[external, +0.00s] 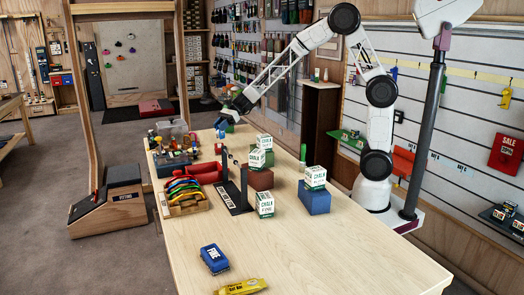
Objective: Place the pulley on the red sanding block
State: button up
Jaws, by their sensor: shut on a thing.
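My gripper (224,122) is at the far end of the table, above its surface, at the end of my outstretched arm. It is shut on a small blue thing (220,133), which looks like the pulley, though it is too small and partly hidden to be sure. A red block-like thing (204,173), likely the red sanding block, lies on the table nearer the camera than my gripper, behind the rack of coloured gear. Its top looks bare.
White-and-green chalk boxes (265,204) stand on the table, some on a blue block (314,202) and a dark red block (260,179). A dark upright stand (243,188) is beside the carabiner rack (184,206). A blue block marked FINE (214,259) lies in front. The table's right front is clear.

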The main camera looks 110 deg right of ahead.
aim_at(219, 132)
jog(key=shift+w+d, duration=0.3)
jog(key=shift+w, duration=0.15)
jog(key=shift+s+f, duration=0.1)
jog(key=shift+f, duration=1.7)
jog(key=shift+f, duration=0.1)
jog(key=o, duration=0.9)
jog(key=shift+o, duration=0.2)
jog(key=v, duration=1.2)
